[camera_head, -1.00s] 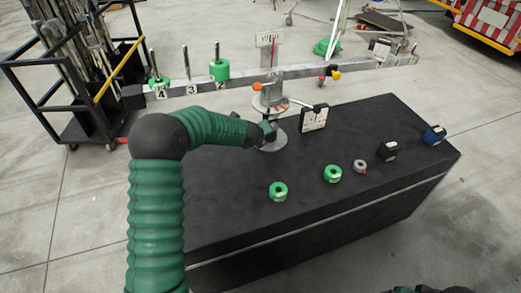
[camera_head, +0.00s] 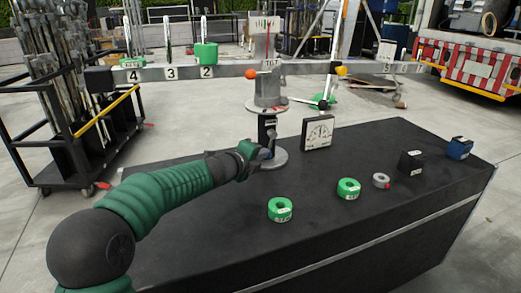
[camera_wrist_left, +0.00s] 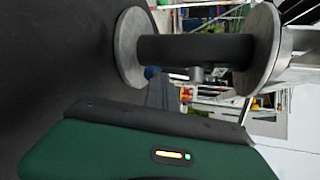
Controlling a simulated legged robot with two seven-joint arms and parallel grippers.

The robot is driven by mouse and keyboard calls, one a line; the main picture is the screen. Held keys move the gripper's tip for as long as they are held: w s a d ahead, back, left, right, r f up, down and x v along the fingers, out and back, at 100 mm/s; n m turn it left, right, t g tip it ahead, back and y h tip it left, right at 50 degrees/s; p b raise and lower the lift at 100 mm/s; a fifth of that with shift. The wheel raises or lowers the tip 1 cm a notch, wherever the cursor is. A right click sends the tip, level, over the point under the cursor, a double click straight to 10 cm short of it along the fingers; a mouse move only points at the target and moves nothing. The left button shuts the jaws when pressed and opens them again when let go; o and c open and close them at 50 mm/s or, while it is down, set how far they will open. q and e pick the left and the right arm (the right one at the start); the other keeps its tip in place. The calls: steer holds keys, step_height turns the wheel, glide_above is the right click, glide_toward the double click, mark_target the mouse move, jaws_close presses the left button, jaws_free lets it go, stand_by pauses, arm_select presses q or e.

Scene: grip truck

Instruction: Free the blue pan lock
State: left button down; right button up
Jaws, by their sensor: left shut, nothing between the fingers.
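A grey balance stand (camera_head: 268,92) carries a long numbered beam (camera_head: 220,71). Its short dark column (camera_head: 267,128) stands on a round base on the black bench; the column also shows sideways in the wrist view (camera_wrist_left: 195,50). A small blue part, possibly the pan lock (camera_wrist_left: 152,72), shows beside the column in the wrist view, partly hidden by the gripper. My left gripper (camera_head: 262,153) is shut and empty, low beside the column on its left. In the wrist view its fingers (camera_wrist_left: 162,90) point toward the column. Contact with the blue part cannot be told.
On the bench top (camera_head: 220,225) lie two green ring weights (camera_head: 280,209) (camera_head: 348,189), a small grey ring (camera_head: 381,180), a black block (camera_head: 411,162) and a blue block (camera_head: 459,148). A white dial (camera_head: 318,132) stands right of the column. A green weight (camera_head: 206,54) sits on the beam.

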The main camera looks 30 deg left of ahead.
arm_select(q)
steer(key=shift+w+d+f, duration=0.35)
steer(key=shift+w+f, duration=0.05)
stand_by(0.4)
